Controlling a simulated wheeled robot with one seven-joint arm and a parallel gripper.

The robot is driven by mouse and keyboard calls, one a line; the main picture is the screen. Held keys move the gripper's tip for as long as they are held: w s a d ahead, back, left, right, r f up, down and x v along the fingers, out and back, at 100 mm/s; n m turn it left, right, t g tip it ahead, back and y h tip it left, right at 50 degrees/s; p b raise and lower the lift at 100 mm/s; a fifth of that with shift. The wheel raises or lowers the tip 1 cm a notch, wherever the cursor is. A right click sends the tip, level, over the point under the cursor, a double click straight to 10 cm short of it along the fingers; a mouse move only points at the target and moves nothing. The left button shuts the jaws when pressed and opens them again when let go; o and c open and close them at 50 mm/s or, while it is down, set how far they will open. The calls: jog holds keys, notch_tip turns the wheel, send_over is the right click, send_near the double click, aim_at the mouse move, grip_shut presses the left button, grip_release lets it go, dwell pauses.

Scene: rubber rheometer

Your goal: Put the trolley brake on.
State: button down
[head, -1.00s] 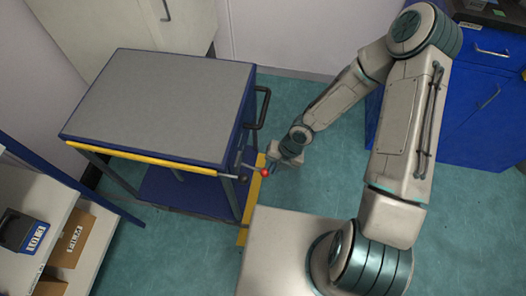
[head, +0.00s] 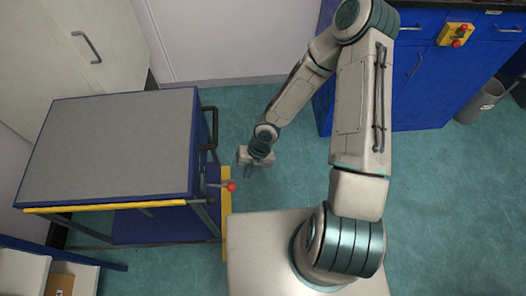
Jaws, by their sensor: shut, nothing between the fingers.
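The trolley (head: 110,145) has a grey top, a blue frame and a yellow front edge, and stands at the left. A lever with a red ball knob (head: 231,187) sticks out at its right front corner; I take it to be the brake lever. A black push handle (head: 211,127) is on the trolley's right side. My gripper (head: 248,172) is shut and empty, pointing down just above and right of the red knob in the picture. It appears apart from the knob, though the depth between them is hard to judge.
A yellow strip (head: 226,215) runs beside the trolley's right side. Blue cabinets (head: 430,90) with a yellow box with red buttons (head: 455,34) stand at the back right, near a grey bin (head: 480,101). A white shelf (head: 22,272) is at lower left. Green floor is free at right.

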jog(key=w+d+r+p, duration=0.1)
jog(key=d+r, duration=0.4)
jog(key=r, duration=0.1)
jog(key=shift+w+d+r+p, duration=0.2)
jog(key=shift+w+p, duration=0.1)
jog(key=shift+p, duration=0.05)
dwell(0.4)
jog(key=d+r+m+t+h, duration=0.2)
jog(key=d+r+m+h, duration=0.4)
jog(key=d+r+m, duration=0.9)
jog(key=s+a+r+m+t+y, duration=0.1)
jog(key=s+r+m, duration=0.3)
jog(key=r+m, duration=0.5)
jog(key=s+a+r+m+t+y, duration=0.1)
jog(key=s+a+r+m+t, duration=0.1)
jog(key=r+m, duration=0.8)
jog(key=shift+s+a+m+t, duration=0.4)
jog(key=shift+s+a+m, duration=0.25)
jog(key=shift+s+m, duration=0.45)
